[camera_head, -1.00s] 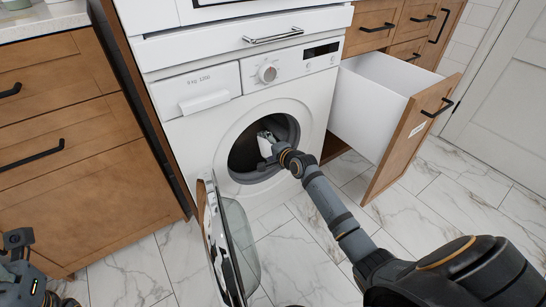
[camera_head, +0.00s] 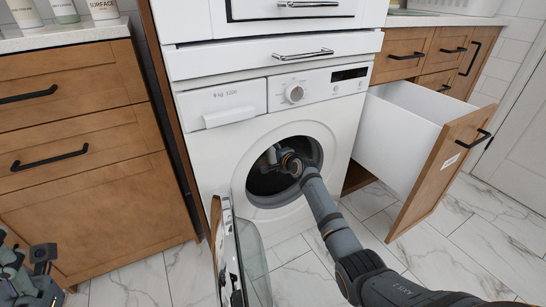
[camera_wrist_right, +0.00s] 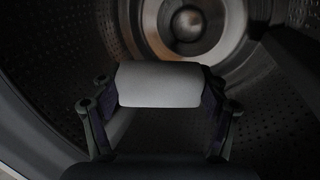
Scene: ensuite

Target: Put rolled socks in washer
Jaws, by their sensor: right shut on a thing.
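The washer (camera_head: 235,150) is white, with its round door (camera_head: 238,262) swung open to the lower left. My right arm reaches into its dark drum opening (camera_head: 262,187). My right gripper (camera_head: 275,155) is inside the drum, partly hidden in the head view. In the right wrist view, the right gripper (camera_wrist_right: 160,98) is shut on a pale rolled sock bundle (camera_wrist_right: 158,84), held between its two fingers. The perforated drum wall (camera_wrist_right: 275,95) surrounds it. My left gripper (camera_head: 40,262) shows at the lower left edge; whether its fingers are open is unclear.
A wooden drawer (camera_head: 440,165) stands pulled out to the right of the washer. Wooden cabinets (camera_head: 85,175) stand on the left, with several bottles on the counter. The marble-look floor (camera_head: 140,275) is clear in front.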

